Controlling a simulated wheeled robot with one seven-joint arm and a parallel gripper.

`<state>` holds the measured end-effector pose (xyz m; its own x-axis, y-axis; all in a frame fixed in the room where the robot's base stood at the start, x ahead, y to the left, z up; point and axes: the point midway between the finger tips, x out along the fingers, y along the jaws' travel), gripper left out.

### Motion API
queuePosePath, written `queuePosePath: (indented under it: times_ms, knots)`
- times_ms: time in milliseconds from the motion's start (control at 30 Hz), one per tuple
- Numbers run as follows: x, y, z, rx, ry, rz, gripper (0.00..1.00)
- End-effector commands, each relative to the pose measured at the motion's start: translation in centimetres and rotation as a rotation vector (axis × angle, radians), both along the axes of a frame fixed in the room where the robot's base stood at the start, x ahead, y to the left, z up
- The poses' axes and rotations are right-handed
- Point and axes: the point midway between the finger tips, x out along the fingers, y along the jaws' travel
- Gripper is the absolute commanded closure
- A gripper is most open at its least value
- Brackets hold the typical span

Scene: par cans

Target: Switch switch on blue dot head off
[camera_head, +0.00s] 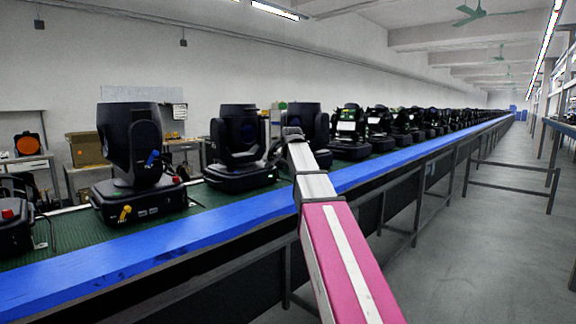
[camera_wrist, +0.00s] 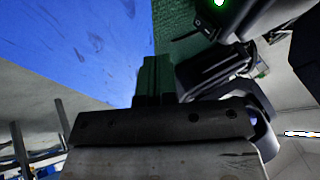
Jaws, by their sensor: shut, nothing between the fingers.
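A black moving head (camera_head: 130,140) stands on the belt at left, with a small blue mark (camera_head: 152,158) on its yoke and a red part (camera_head: 176,180) on its base. A second black head (camera_head: 238,150) stands right of it, with a bluish lens and a small green light on its base. Which one is the blue dot head I cannot tell for sure. My gripper (camera_head: 292,132) is shut and empty, in front of a third head (camera_head: 313,122). In the wrist view my shut fingers (camera_wrist: 152,78) are beside a dark base (camera_wrist: 225,20) with a lit green spot. I cannot make out a switch clearly.
The blue rail (camera_head: 150,243) runs along the front of the green belt (camera_head: 70,232). Several more heads stand in a row toward the back right. A grey aisle floor (camera_head: 480,240) is open at right. Benches and a cardboard box (camera_head: 86,149) are behind.

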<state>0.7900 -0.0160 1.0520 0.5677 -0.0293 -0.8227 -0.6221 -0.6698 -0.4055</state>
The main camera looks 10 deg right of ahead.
Motion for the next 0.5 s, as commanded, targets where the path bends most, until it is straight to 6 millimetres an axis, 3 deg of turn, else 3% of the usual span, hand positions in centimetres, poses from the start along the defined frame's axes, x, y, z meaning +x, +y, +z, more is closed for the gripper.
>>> queuePosePath:
  times_ms: [267,500]
  knots:
    - [3.0,-0.1,-4.0,0.0,0.001,0.0,1.0]
    - [5.4,1.8,-4.1,-0.001,-0.001,0.001,1.0]
